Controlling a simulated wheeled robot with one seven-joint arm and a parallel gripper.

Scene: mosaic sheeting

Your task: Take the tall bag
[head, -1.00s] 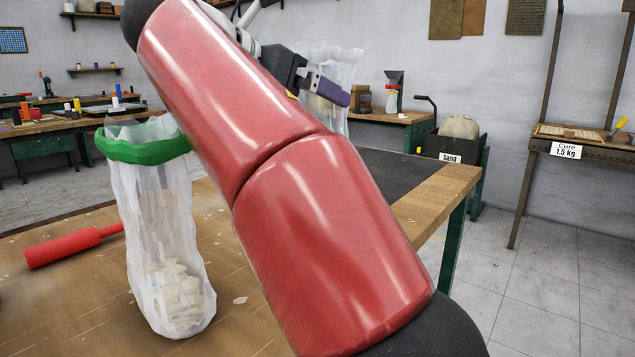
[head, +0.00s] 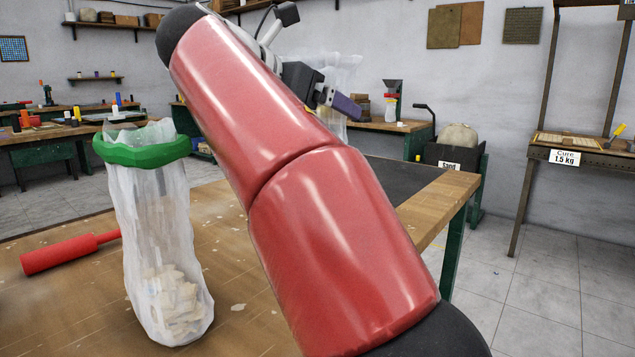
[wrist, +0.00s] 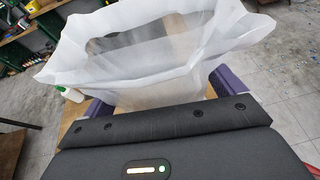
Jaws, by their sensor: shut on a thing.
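My gripper (head: 342,104) has purple fingers and is mostly hidden behind my red arm in the head view. It is shut on a translucent white bag (head: 335,72), held upright beyond the arm. In the wrist view the bag's open mouth (wrist: 150,50) spreads wide between and above the purple fingers (wrist: 160,92). Its lower part is hidden there by the gripper body. A second tall translucent bag (head: 150,225) with a green band (head: 142,152) around its top stands on the wooden table at the left. Pale pieces lie in its bottom. My gripper is well apart from it.
A red-handled tool (head: 65,252) lies on the wooden table (head: 235,260) beside the green-banded bag. A dark crate labelled Sand (head: 462,165) and a rack labelled Cure (head: 564,157) stand at the right. Tiled floor (head: 550,285) between them is clear.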

